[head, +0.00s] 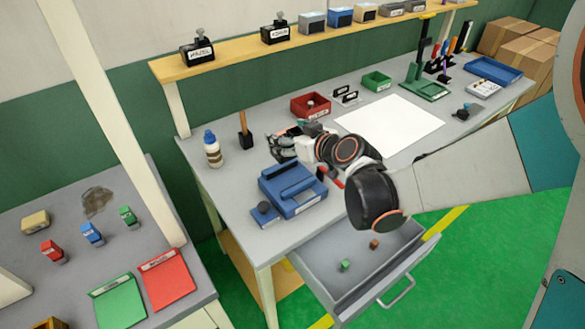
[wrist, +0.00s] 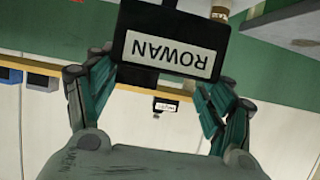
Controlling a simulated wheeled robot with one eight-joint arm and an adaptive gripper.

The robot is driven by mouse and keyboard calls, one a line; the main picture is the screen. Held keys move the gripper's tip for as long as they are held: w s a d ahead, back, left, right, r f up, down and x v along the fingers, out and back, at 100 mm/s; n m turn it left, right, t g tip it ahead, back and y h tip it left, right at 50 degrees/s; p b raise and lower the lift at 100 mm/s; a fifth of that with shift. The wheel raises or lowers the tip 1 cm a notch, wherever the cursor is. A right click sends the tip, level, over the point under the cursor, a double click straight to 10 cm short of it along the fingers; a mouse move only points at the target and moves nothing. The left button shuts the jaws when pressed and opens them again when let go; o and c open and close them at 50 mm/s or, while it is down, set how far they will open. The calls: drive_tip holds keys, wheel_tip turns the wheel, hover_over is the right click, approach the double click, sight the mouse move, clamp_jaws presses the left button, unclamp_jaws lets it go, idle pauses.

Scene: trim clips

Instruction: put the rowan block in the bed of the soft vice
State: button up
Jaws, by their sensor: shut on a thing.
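The rowan block (wrist: 172,40) is a black block with a white ROWAN label, which reads upside down in the wrist view. My gripper (wrist: 163,72) is shut on it, with one teal finger at each side. In the head view my gripper (head: 284,146) is above the table, behind the blue vice as seen here; the block cannot be told clearly from the fingers there. The blue vice (head: 284,197), which I take for the soft vice, sits near the table's front left edge.
A shelf (head: 240,56) with several labelled blocks runs above the back. A red bin (head: 303,101), green bin (head: 376,80) and white sheet (head: 408,128) lie behind my arm. A bottle (head: 212,152) stands left. An open drawer (head: 335,285) juts out below.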

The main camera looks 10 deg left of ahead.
wheel_tip(320, 180, down, 11)
drive_tip(key=b, duration=0.6)
drive_tip(key=shift+r, duration=0.2)
drive_tip(key=shift+f+b, duration=0.2)
drive_tip(key=shift+b, duration=0.2)
drive_tip(key=o, duration=1.1)
drive_tip(key=shift+o, duration=0.2)
drive_tip(key=shift+r, duration=0.15)
drive_tip(key=shift+s+d+r+p, duration=0.1)
drive_tip(key=shift+d+r+p, duration=0.1)
drive_tip(key=shift+p, duration=0.1)
drive_tip(key=p+v, duration=0.3)
drive_tip(key=v, duration=0.8)
drive_tip(key=shift+s+d, duration=0.2)
drive_tip(key=shift+s, duration=0.05)
